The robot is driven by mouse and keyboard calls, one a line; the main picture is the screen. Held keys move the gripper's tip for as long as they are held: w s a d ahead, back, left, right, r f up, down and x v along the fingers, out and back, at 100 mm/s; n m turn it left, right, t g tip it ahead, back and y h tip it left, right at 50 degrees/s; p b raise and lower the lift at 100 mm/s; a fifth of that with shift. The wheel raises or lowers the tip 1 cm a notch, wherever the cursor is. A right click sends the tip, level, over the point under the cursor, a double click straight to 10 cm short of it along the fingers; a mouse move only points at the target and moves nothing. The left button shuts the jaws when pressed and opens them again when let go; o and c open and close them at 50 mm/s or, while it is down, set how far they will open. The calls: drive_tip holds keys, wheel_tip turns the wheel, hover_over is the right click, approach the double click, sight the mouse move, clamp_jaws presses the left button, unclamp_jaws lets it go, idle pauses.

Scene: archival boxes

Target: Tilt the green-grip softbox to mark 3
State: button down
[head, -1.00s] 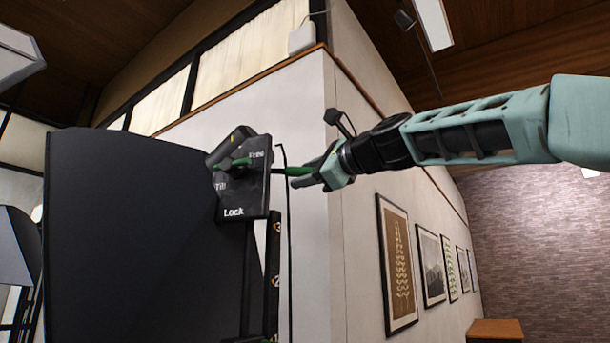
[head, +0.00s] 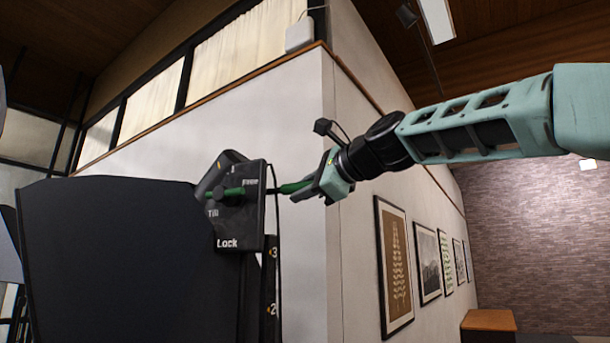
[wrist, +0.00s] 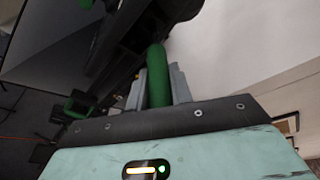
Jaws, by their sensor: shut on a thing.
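The softbox (head: 115,260) is a large black panel at the left of the head view, its face tilted. On its side is a black plate (head: 240,225) lettered Free, Tilt and Lock, with a short green lever (head: 230,192) lying roughly level across it. A green grip (head: 290,187) sticks out to the right of the plate. My gripper (head: 312,188) is shut on this grip, which also shows between the fingers in the wrist view (wrist: 158,72). Below the plate, a dark upright strip (head: 270,285) carries marks 3 and 2. Any pointer against the marks is not clear.
A white wall (head: 300,120) corner stands close behind my gripper. Framed pictures (head: 395,265) hang along the wall at right, with a wooden cabinet (head: 488,322) beyond. A thin dark cable hangs beside the plate.

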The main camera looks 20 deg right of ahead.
drive_tip(key=shift+r+g+p, duration=0.3)
drive_tip(key=shift+r+p, duration=0.35)
drive_tip(key=shift+p, duration=0.5)
drive_tip(key=shift+f, duration=0.1)
drive_tip(key=c, duration=1.3)
unclamp_jaws()
drive_tip(key=shift+o, duration=0.2)
